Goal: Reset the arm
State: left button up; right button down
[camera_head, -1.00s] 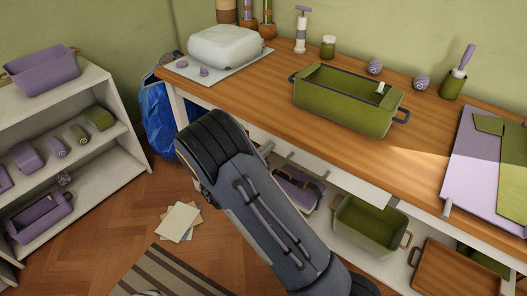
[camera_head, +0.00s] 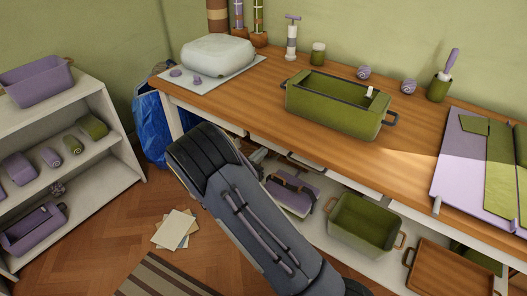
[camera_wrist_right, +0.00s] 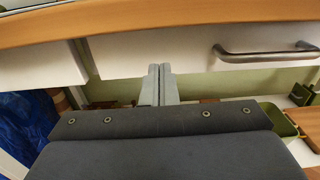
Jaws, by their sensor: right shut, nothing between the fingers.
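My right arm (camera_head: 255,215) reaches up from the bottom of the head view, its dark, ribbed end in front of the table's left part. My right gripper (camera_head: 257,156) is mostly hidden behind this arm, with only a small grey part showing. In the right wrist view the two grey fingers (camera_wrist_right: 160,84) stand upright side by side, shut with nothing between them. They are in front of the white drawer fronts, below the wooden table edge (camera_wrist_right: 160,22). My left gripper is not in view.
A metal drawer handle (camera_wrist_right: 262,53) juts out near the fingers. Shelves (camera_head: 85,170) stand at left. A blue bag (camera_head: 150,125) and papers (camera_head: 175,230) lie near the floor.

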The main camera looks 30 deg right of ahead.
jog(key=v, duration=1)
jog(key=s+d+m+g+y, duration=0.4)
jog(key=s+d+m+g, duration=0.1)
jog(key=s+m+g, duration=0.25)
jog(key=s+a+r+m+y, duration=0.1)
jog(key=s+r+m+y, duration=0.1)
jog(key=s+m+y, duration=0.4)
jog(key=s+a+r+m+y, duration=0.25)
jog(key=s+y, duration=0.25)
jog(key=s, duration=0.3)
jog(key=s+a+r+m+t+y, duration=0.5)
jog(key=a+r+m+t, duration=0.1)
jog(key=m, duration=0.2)
notch_tip(320, 180, up, 16)
jog(key=p, duration=1.6)
jog(key=shift+a+p, duration=0.15)
jog(key=shift+p, duration=0.25)
